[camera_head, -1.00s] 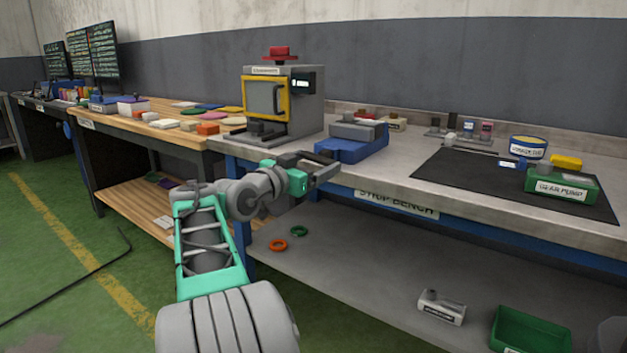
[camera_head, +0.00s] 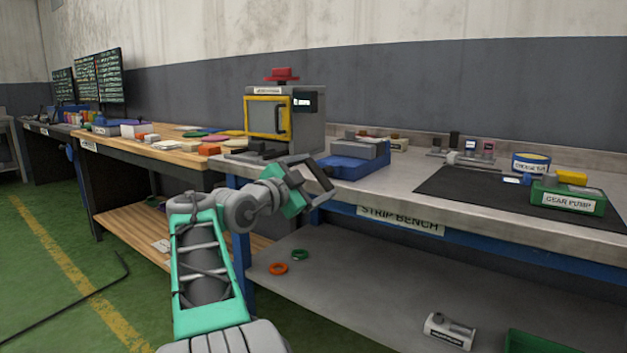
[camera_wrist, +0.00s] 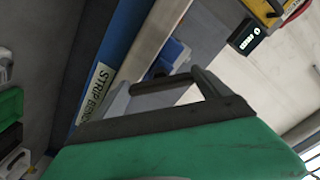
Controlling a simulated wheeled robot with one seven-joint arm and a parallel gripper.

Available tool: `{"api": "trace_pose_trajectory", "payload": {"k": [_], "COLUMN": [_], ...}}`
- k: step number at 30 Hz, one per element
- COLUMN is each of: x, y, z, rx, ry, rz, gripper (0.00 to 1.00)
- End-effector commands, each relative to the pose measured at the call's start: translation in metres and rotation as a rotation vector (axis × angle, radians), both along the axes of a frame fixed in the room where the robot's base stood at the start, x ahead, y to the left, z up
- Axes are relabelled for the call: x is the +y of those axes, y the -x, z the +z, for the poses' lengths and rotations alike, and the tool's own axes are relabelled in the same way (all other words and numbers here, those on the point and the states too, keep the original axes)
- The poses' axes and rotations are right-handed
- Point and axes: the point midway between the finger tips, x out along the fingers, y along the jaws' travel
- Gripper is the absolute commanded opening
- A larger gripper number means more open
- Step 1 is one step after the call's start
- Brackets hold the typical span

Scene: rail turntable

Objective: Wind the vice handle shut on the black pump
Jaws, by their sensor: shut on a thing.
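The vice (camera_head: 350,168) is blue with grey jaws and stands near the front edge of the bench; its blue body also shows in the wrist view (camera_wrist: 174,53). My gripper (camera_head: 326,180) is at the vice's front left, just off the bench edge; in the wrist view its dark fingers (camera_wrist: 192,76) are closed towards each other. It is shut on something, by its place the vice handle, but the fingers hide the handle. A small dark piece (camera_head: 350,134) shows at the top of the vice; I cannot tell whether it is the black pump.
A yellow-framed machine (camera_head: 283,115) stands left of the vice. The lower shelf (camera_head: 350,290) holds rings and a grey part (camera_head: 447,331).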

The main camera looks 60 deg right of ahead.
Motion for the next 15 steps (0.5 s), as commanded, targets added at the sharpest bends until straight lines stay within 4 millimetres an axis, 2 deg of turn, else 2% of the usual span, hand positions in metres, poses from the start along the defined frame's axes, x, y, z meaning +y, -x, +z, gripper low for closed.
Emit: {"api": "trace_pose_trajectory", "payload": {"k": [13, 14, 15], "x": [0.0000, 0.0000, 0.0000], "y": [-0.0010, -0.0010, -0.0010], "z": [0.0008, 0.0008, 0.0008], "rx": [-0.013, -0.013, -0.012], "ry": [0.003, 0.003, 0.003], "rz": [0.002, 0.003, 0.003], "gripper": [0.47, 0.89, 0.92]}}
